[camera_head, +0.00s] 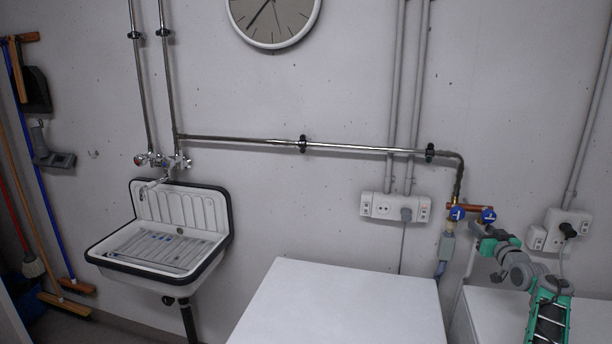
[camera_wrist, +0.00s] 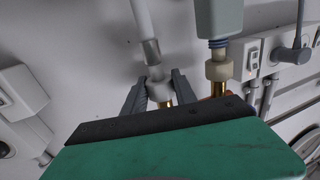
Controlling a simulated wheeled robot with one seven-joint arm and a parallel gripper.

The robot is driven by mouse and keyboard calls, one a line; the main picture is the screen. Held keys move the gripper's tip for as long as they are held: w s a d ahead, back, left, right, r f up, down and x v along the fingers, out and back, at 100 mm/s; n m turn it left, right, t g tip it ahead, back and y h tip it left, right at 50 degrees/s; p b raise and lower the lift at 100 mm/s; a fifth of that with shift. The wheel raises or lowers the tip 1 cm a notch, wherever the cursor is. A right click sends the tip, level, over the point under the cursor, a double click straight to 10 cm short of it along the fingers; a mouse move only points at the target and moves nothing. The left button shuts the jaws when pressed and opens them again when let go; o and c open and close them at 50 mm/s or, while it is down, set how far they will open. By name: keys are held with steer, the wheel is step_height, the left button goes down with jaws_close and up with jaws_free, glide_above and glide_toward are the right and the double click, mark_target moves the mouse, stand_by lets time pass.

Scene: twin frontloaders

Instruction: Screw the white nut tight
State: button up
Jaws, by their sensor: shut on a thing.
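The white nut (camera_wrist: 160,90) sits between my gripper's two dark fingers in the wrist view, at the end of a pale hose (camera_wrist: 142,22) with a grey metal sleeve. A bit of brass shows just past the nut. My gripper (camera_wrist: 157,88) is shut on the nut, one finger on each side. In the head view my gripper (camera_head: 474,238) is just below the right blue-handled valve (camera_head: 488,215); the nut is too small to make out there. How tight the nut is cannot be told.
Close beside it, a second nut (camera_wrist: 219,68) joins a grey box-shaped hose fitting (camera_wrist: 219,20). The left valve (camera_head: 457,213) is above that fitting. White machine tops (camera_head: 340,305) stand below. A socket (camera_head: 567,228) with a plugged cable is at right.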

jaws_close()
steer(key=shift+p, duration=0.7)
steer(key=o, duration=0.8)
jaws_free()
steer(key=shift+w, duration=0.1)
steer(key=shift+o, duration=0.2)
steer(key=shift+c, duration=0.2)
steer(key=c, duration=1)
jaws_close()
